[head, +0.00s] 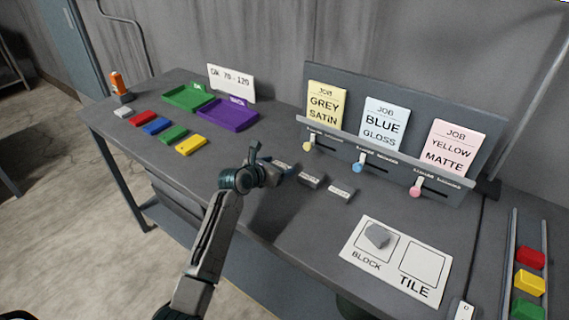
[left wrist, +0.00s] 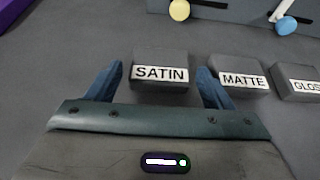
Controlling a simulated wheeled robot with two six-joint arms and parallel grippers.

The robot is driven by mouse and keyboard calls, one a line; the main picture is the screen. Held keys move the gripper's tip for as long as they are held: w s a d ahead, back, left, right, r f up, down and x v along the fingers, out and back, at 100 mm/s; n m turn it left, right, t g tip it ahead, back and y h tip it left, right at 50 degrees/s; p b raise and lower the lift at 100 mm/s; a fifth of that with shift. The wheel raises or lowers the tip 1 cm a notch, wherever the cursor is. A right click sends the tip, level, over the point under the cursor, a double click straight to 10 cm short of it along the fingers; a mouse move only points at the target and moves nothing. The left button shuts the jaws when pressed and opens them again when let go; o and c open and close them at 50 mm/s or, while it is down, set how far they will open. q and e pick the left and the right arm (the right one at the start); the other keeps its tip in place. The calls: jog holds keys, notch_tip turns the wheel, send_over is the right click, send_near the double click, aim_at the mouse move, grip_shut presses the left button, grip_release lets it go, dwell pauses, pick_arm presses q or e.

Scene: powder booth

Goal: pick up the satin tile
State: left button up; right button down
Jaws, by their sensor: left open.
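The satin tile (left wrist: 160,57) is a dark grey block with a white label reading SATIN. In the left wrist view it appears between the two fingers of my left gripper (left wrist: 160,84), with a gap on each side. My left gripper is open and holds nothing. In the head view the gripper (head: 270,165) is over the bench at the left end of the row of tiles, and it partly hides the satin tile (head: 285,165). I cannot tell how far the fingers are above the bench. My right gripper is not in view.
The matte tile (left wrist: 240,72) sits close to the right finger, with the gloss tile (left wrist: 298,78) beyond it. A rack (head: 400,155) with job cards stands behind. Green (head: 186,97) and purple (head: 228,115) trays lie left. A white mat (head: 388,290) holding a grey block lies right.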

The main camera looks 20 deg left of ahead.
pick_arm(q)
jog(key=shift+x, duration=0.85)
jog(key=shift+w+d+f, duration=0.1)
jog(key=c, duration=0.8)
jog(key=shift+o, duration=0.2)
pick_arm(e)
jog(key=shift+s+d+r, duration=0.1)
jog(key=shift+s+d, duration=0.1)
jog(key=shift+d, duration=0.3)
